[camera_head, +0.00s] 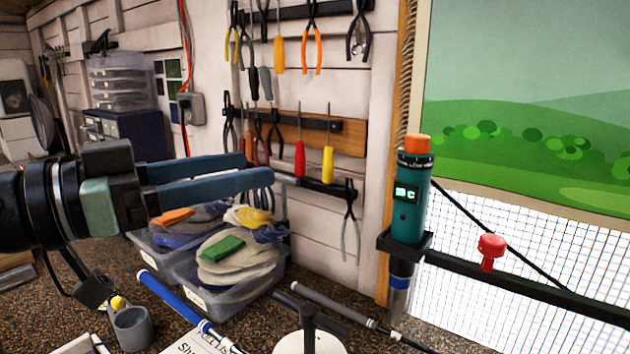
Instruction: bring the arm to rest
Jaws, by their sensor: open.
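My gripper (258,169) reaches in from the left edge with its two blue fingers pointing right. The fingers are apart, with nothing visible between them. It is in the air, above and in front of a clear bin of discs and cloths (216,296) and before the tool wall. My arm's wrist is at the left edge; the rest of the arm is out of view.
A teal cylinder with a display and orange cap (408,205) stands in a black holder at right. Pliers and screwdrivers hang on the wall (330,150). A blue-gripped club (172,298), a grey-gripped club (325,303) and a grey cup (132,328) are on the bench.

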